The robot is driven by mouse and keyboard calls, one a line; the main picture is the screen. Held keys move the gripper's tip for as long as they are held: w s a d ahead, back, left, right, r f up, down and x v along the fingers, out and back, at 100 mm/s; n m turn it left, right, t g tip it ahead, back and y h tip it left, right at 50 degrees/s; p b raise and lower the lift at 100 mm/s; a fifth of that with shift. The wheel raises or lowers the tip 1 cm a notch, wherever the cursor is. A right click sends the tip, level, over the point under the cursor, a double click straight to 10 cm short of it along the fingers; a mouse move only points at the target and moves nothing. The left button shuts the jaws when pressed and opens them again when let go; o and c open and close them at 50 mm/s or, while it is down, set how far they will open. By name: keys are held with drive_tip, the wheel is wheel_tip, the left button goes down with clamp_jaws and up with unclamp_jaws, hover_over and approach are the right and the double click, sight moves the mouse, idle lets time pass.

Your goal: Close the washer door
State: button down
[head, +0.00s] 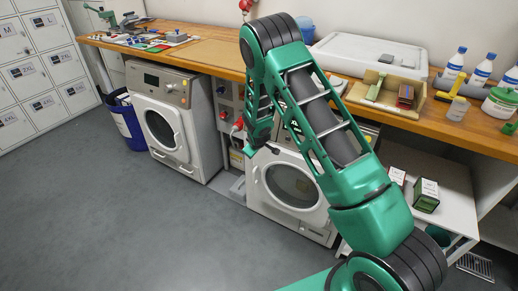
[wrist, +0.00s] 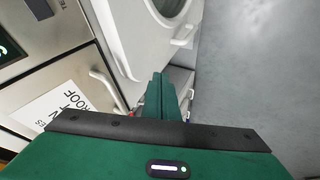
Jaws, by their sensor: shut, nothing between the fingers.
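Two white front-loading machines stand under the counter, and nothing readable says which is the washer. The left one (head: 195,148) has a round-windowed door (head: 160,128) that looks shut. The right one (head: 318,230) is partly hidden by my arm; its round-windowed door (head: 290,185) faces the room, and I cannot tell whether it is fully shut or slightly ajar. In the wrist view a white door (wrist: 135,40) with a round window lies just beyond my fingers. My gripper (head: 262,151) is shut and empty, near that door's upper left; its fingers also show in the wrist view (wrist: 160,90).
A wooden counter (head: 215,58) runs above the machines, with bottles (head: 457,62) at the right. Red-handled valves (head: 238,124) are between the machines. A blue bin (head: 125,122) stands left and a white shelf (head: 445,175) right. The grey floor (head: 80,220) in front is clear.

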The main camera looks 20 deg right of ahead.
drive_tip(key=v, duration=1)
drive_tip(key=s+d+r+m+g, duration=0.2)
drive_tip(key=s+d+r+m, duration=0.1)
drive_tip(key=s+d+r, duration=0.5)
drive_tip(key=s+d+r+m+g, duration=0.25)
drive_tip(key=s+d+r, duration=0.25)
drive_tip(key=s+r, duration=0.4)
drive_tip(key=s+r+m+g+y, duration=0.1)
drive_tip(key=s+r+m, duration=0.2)
drive_tip(key=s, duration=1.2)
drive_tip(key=s+r+m+g, duration=0.1)
drive_tip(key=s+r+m, duration=0.2)
drive_tip(key=s, duration=1.3)
drive_tip(key=shift+s+r+m+g+y, duration=0.3)
drive_tip(key=shift+s+m+g+y, duration=0.1)
drive_tip(key=shift+m, duration=0.25)
